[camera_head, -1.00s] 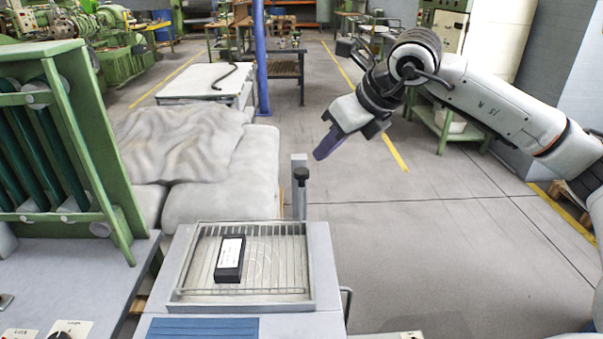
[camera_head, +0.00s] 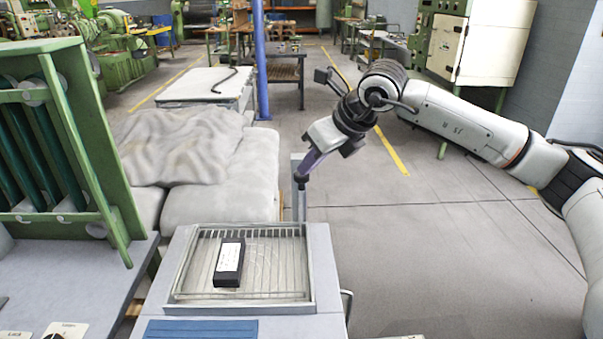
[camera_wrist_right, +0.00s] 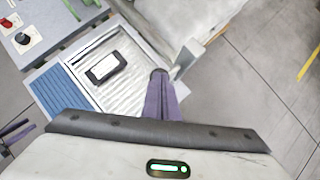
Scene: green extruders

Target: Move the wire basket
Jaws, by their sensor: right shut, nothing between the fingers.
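The wire basket (camera_head: 285,290) is a shallow wire tray set in the grey top of a stand. A black box with a white label (camera_head: 229,262) lies in it, left of centre. In the right wrist view the basket (camera_wrist_right: 119,95) and the black box (camera_wrist_right: 103,67) show at the upper left. My right gripper (camera_head: 306,172) has purple fingers and is shut and empty. It is above and behind the basket's back right corner, beside a grey post with a dark knob. Its fingers also show in the right wrist view (camera_wrist_right: 161,95). My left gripper is not in view.
A green machine frame (camera_head: 70,140) stands on the left by a panel with knobs. Grey covered sacks (camera_head: 220,180) lie behind the basket. A blue pole (camera_head: 261,60) stands further back. The floor at the right is open.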

